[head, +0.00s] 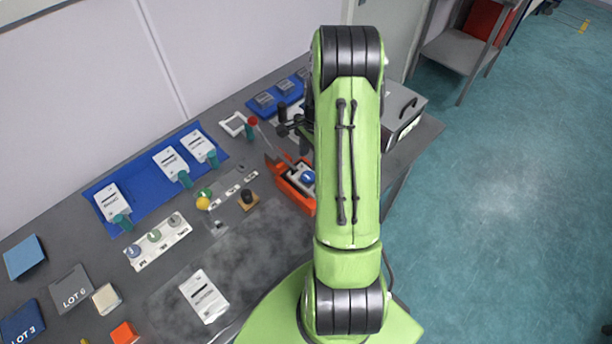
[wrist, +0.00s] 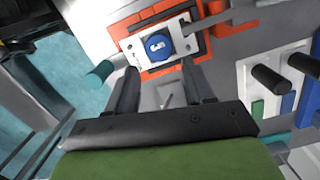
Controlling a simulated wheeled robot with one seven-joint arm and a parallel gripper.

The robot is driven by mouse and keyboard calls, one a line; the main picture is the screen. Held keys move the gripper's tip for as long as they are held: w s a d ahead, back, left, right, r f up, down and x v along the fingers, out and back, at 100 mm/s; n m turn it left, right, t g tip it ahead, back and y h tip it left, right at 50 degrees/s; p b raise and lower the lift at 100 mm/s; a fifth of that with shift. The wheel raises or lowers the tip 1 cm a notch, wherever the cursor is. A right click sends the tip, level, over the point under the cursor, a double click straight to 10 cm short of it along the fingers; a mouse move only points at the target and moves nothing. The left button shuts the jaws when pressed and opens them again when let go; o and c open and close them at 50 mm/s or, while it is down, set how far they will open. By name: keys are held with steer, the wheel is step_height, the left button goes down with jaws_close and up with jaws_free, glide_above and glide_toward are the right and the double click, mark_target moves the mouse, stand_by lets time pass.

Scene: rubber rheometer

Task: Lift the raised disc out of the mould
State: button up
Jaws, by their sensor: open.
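The blue disc (wrist: 158,46) with a white mark sits in the pale mould (wrist: 183,28), inside an orange-red frame (wrist: 207,53). In the head view the blue disc (head: 308,177) also shows just left of my arm, in the orange-red frame (head: 281,186). My gripper (wrist: 160,69) is open and empty. In the wrist view its two fingers point toward the mould, with the disc between and beyond their tips. I cannot tell how far the disc stands up from the mould.
A blue mat (head: 140,212) with white tagged pieces lies along the wall side. A small wooden block with a black knob (head: 247,197) stands left of the frame. A grey box (head: 405,113) is behind my arm. Black cylinders (wrist: 271,78) stand at right in the wrist view.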

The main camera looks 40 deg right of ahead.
mark_target(308, 176)
steer(key=f, duration=0.6)
steer(key=shift+a+f+p, duration=0.35)
steer(key=shift+a, duration=0.05)
steer(key=shift+r, duration=0.1)
steer(key=c, duration=0.7)
